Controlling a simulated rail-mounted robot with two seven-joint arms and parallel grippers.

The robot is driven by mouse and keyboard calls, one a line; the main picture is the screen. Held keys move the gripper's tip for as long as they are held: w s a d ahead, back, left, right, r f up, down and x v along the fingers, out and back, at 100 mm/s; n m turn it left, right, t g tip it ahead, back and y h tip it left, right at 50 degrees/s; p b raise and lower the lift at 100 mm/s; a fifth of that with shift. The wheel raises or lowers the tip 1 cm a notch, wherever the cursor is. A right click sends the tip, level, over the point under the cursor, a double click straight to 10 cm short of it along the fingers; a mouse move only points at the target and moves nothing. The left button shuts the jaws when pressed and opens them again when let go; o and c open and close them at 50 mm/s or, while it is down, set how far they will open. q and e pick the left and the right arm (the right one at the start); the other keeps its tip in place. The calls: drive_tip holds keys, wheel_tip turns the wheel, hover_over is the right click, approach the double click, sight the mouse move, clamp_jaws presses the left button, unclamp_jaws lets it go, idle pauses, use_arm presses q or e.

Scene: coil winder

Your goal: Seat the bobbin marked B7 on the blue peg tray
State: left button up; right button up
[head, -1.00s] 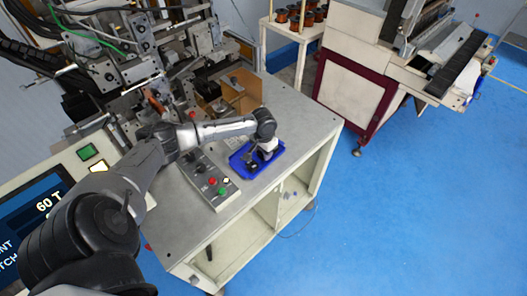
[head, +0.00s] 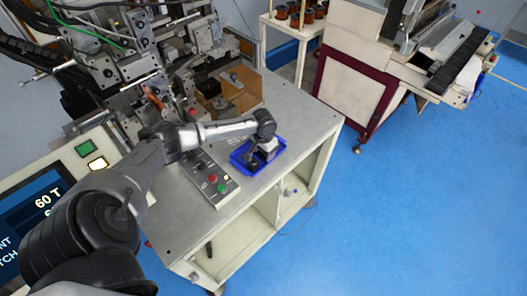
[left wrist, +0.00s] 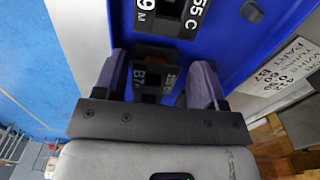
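The blue peg tray (head: 279,146) lies on the machine's grey top. Its blue floor (left wrist: 240,25) fills the upper left wrist view. My left gripper (head: 267,151) points down over the tray. In the left wrist view, the dark bobbin marked B7 (left wrist: 153,78) is between the two fingers of my left gripper (left wrist: 160,80), in shadow. The fingers stand close on both sides of it; I cannot tell whether they press on it. The peg under it is hidden. Another dark bobbin (left wrist: 170,22), its label partly cut off, stands just beyond. My right gripper is not in view.
A control panel with buttons (head: 213,179) is left of the tray. A wooden box (head: 243,88) and winder mechanism stand behind. A printed card (left wrist: 290,65) lies beside the tray. Copper spools (head: 295,18) stand on a far shelf. The blue floor at right is clear.

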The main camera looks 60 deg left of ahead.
use_arm(q)
drive_tip(key=shift+o, duration=0.2)
wheel_tip(320, 180, up, 14)
idle(0.6)
drive_tip(key=shift+f, duration=0.1)
idle(0.5)
